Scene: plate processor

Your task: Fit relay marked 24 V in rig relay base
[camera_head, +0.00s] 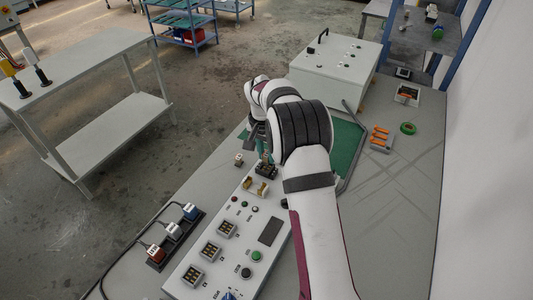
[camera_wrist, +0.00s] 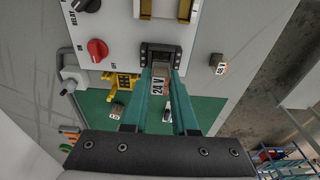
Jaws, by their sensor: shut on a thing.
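My gripper (camera_wrist: 160,100), with teal fingers, is shut on the relay marked 24 V (camera_wrist: 158,86), its label facing the wrist camera. The relay's far end is at the black relay base (camera_wrist: 172,50) near the rig panel's end. I cannot tell whether its pins are in the base. In the head view my gripper (camera_head: 261,142) is over the far end of the rig panel (camera_head: 213,205), partly hidden by my arm. A relay marked 48 V (camera_wrist: 220,68) stands apart on the bench; a small block in the head view (camera_head: 239,159) appears to be it.
A relay that seems marked 12 V (camera_wrist: 116,113) and a yellow part (camera_wrist: 123,84) are by the green mat (camera_wrist: 97,103). A red knob (camera_wrist: 97,48) is on the panel. A white box (camera_head: 335,70) and orange-handled tools (camera_head: 380,136) are farther back. The right of the bench is mostly clear.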

